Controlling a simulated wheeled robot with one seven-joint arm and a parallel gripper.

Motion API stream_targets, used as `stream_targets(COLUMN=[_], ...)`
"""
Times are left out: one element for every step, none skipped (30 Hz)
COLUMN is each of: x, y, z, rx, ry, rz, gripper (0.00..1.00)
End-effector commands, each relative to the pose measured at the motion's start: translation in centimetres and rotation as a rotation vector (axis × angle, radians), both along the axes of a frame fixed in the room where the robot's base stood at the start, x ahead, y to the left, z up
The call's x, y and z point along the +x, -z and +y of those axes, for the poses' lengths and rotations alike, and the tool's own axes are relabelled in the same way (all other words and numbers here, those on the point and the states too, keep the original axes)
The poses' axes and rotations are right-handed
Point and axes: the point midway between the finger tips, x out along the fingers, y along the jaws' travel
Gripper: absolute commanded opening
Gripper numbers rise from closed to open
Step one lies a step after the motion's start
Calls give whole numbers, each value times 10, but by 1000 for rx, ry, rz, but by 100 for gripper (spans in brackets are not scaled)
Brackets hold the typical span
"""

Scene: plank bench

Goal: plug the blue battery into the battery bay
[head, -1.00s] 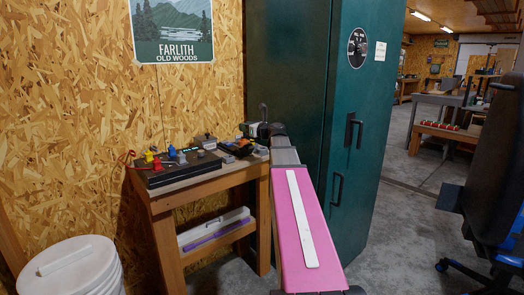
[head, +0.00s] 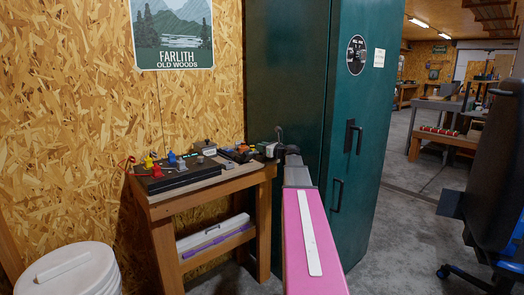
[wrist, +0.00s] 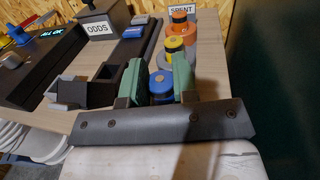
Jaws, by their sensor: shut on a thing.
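The blue battery (wrist: 161,86) stands between the green-padded fingers of my gripper (wrist: 160,82) in the wrist view, with its blue body and pale top showing. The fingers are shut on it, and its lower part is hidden. In the head view my gripper (head: 270,150) is at the right end of the bench and the battery cannot be made out. Two dark, open-topped square sockets (wrist: 109,76) are left of my gripper in the wrist view, beside a dark console (wrist: 35,65). I cannot tell for certain which part is the battery bay.
An "ODDS" box (wrist: 98,28) stands behind the sockets. A yellow-banded cylinder (wrist: 174,46), orange pieces (wrist: 180,30) and a "SPENT" label (wrist: 181,10) are beyond my gripper. A green cabinet (head: 315,120) stands close right of the bench (head: 210,187). A white bucket (head: 70,268) is at front left.

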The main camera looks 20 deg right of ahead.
Motion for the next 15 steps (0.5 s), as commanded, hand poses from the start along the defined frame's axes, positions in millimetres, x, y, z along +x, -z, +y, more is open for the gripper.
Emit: stream_targets(x=[0, 0, 0, 0, 0, 0, 0, 0, 0, 0, 0, 0, 0, 0, 0], y=[6, 8, 10, 10, 10, 10, 10, 10, 10, 10, 11, 12, 12, 13, 13], z=[0, 0, 0, 0, 0, 0, 0, 0, 0, 0, 0, 0, 0, 0, 0], rx=[1, 1, 0, 0, -1, 0, 0, -1, -1, -1, 0, 0, 0, 0, 0], ry=[0, 0, 0, 0, 0, 0, 0, 0, 0, 0, 0, 0, 0, 0, 0], rz=[2, 1, 0, 0, -1, -1, -1, -1, -1, -1, 0, 0, 0, 0, 0], gripper=[4, 4, 4, 4, 4, 4, 4, 4, 4, 4, 4, 4, 4, 4, 36])
